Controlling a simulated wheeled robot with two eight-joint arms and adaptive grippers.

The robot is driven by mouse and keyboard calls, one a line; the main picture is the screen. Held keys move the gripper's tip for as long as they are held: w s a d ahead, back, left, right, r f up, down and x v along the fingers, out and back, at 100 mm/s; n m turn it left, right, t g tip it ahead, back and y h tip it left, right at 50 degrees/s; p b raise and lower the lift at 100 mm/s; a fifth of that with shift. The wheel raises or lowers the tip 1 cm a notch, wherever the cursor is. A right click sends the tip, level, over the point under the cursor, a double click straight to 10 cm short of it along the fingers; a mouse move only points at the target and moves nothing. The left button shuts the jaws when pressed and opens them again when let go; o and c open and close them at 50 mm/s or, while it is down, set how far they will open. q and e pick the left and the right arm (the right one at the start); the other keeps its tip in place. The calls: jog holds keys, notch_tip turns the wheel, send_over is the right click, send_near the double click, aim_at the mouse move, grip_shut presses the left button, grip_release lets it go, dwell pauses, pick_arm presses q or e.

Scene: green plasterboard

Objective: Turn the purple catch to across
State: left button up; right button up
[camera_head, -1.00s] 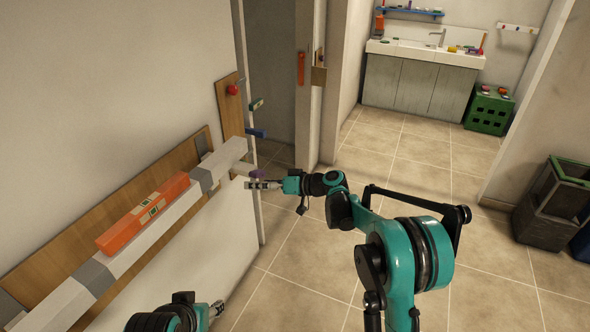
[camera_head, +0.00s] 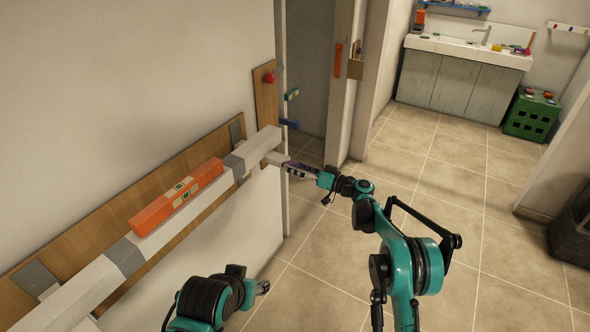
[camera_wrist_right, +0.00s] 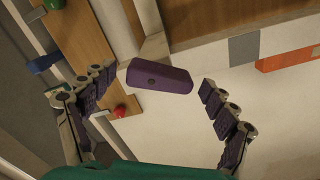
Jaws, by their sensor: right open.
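The purple catch (camera_wrist_right: 160,77) is a rounded block with a dark dot on its face. In the wrist view its long side runs left to right, tilted slightly down to the right. My right gripper (camera_wrist_right: 158,80) is open, with one finger on each side of the catch and gaps showing. In the head view the right gripper (camera_head: 291,167) is at the end of the white bar (camera_head: 90,288); its purple pads and the catch are hard to tell apart there. My left gripper (camera_head: 263,286) is low in the head view; its jaw state is unclear.
An orange level (camera_head: 178,196) lies on the bar. A wooden plate (camera_head: 265,95) with a red knob (camera_head: 269,78) is on the wall above the bar's end. Green (camera_head: 292,94) and blue (camera_head: 290,124) handles stick out near the door edge.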

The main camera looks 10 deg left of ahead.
jog(key=shift+w+a, duration=0.1)
jog(key=shift+a, duration=0.15)
jog(key=c, duration=1.2)
jog(key=shift+o, duration=0.2)
jog(key=shift+m, duration=0.3)
jog(key=m, duration=0.5)
jog(key=shift+w+d+r, duration=0.1)
jog(key=shift+w+r, duration=0.05)
jog(key=shift+r, duration=0.05)
jog(key=m, duration=0.6)
jog(key=shift+w+r+b, duration=0.1)
jog(key=shift+w+b, duration=0.1)
jog(key=shift+b, duration=0.2)
jog(key=shift+m, duration=0.3)
jog(key=o, duration=1.2)
jog(key=shift+c, duration=0.2)
